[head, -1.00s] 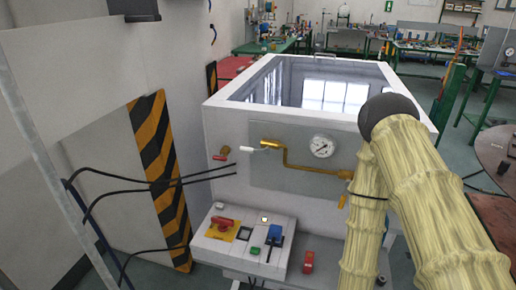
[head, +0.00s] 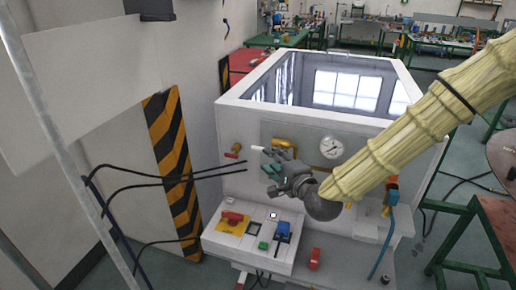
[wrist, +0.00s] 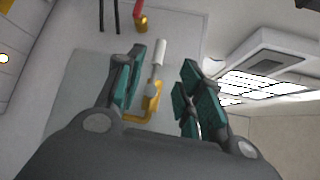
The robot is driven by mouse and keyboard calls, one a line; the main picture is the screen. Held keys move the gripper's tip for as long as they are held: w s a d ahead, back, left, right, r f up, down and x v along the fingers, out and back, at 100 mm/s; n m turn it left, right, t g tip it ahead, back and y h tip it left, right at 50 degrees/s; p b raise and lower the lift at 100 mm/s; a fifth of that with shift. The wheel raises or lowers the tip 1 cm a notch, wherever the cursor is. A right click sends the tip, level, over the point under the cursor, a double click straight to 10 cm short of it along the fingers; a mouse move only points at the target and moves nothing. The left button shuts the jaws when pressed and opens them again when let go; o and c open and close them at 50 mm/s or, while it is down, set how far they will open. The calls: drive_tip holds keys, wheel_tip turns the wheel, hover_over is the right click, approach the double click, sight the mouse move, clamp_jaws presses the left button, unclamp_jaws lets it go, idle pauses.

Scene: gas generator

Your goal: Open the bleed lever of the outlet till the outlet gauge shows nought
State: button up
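A white-handled lever (head: 257,149) sits on the front panel of the white machine, left of the round gauge (head: 331,147). The gauge's needle is too small to read surely. In the wrist view the white lever (wrist: 159,52) joins a brass pipe (wrist: 151,100) and lies between my finger pads, apart from them. My gripper (head: 274,166) is open and empty in front of the panel, just below and right of the white lever; it hides much of the brass pipe. A small red-handled brass valve (head: 234,152) sits to the left. Which lever is the bleed lever, I cannot tell.
A control box (head: 247,236) with a red switch, blue and green parts stands below my gripper. Black cables (head: 140,174) run into the machine's left side. A blue hose with an orange part (head: 391,190) hangs at the right. A striped board (head: 172,170) stands at the left.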

sight(259, 150)
drive_tip(key=p+x, duration=0.2)
drive_tip(key=x, duration=0.8)
clamp_jaws()
